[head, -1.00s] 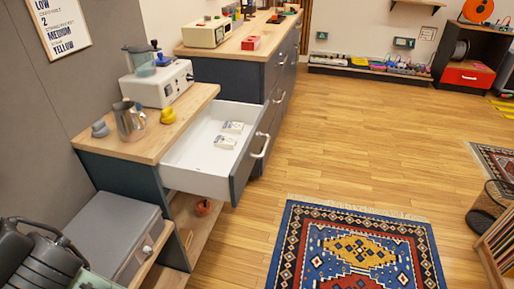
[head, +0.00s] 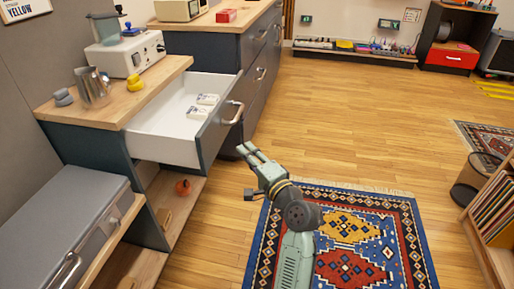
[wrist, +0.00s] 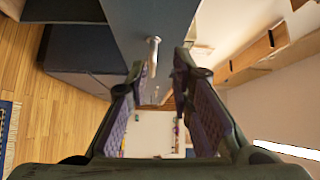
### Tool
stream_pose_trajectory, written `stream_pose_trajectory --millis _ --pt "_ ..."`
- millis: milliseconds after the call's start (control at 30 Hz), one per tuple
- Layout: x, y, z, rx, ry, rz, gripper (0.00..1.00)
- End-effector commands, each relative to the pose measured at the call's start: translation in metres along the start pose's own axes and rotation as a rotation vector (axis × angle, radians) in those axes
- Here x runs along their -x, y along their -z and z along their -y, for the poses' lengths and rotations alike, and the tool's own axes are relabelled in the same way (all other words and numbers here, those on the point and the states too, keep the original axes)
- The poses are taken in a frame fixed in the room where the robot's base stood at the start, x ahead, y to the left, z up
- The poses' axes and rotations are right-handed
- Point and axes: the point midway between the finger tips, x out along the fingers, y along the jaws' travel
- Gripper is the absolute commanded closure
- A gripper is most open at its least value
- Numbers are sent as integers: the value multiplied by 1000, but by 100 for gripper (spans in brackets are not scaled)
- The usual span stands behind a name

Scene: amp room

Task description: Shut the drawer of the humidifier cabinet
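The cabinet (head: 98,150) has a wooden top bearing a white appliance with a dial and a blue tank (head: 128,54). Its drawer (head: 165,135) is pulled well out, white inside with a dark front (head: 213,138). The drawer's metal handle (head: 234,112) faces right. My gripper (head: 246,172) is open and empty, in front of the drawer front and lower in the picture than the handle, apart from it. In the wrist view the drawer front (wrist: 150,18) and handle (wrist: 152,55) show beyond and between my open fingers (wrist: 160,78).
Small white boxes (head: 207,100) lie in the drawer. A metal pitcher (head: 93,88) and a yellow item (head: 134,82) stand on the cabinet top. An orange-red round object (head: 183,187) sits on the shelf below. A patterned rug (head: 350,240) covers the floor; bare wood floor lies to the right.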

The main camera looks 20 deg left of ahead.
Motion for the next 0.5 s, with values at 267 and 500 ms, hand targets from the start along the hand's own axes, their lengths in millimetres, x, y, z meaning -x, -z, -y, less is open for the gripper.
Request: stream_pose_trajectory --millis 267,500 --pt "-6 4 -19 -69 -27 13 100" --pt "-55 3 -18 -66 -26 13 100"
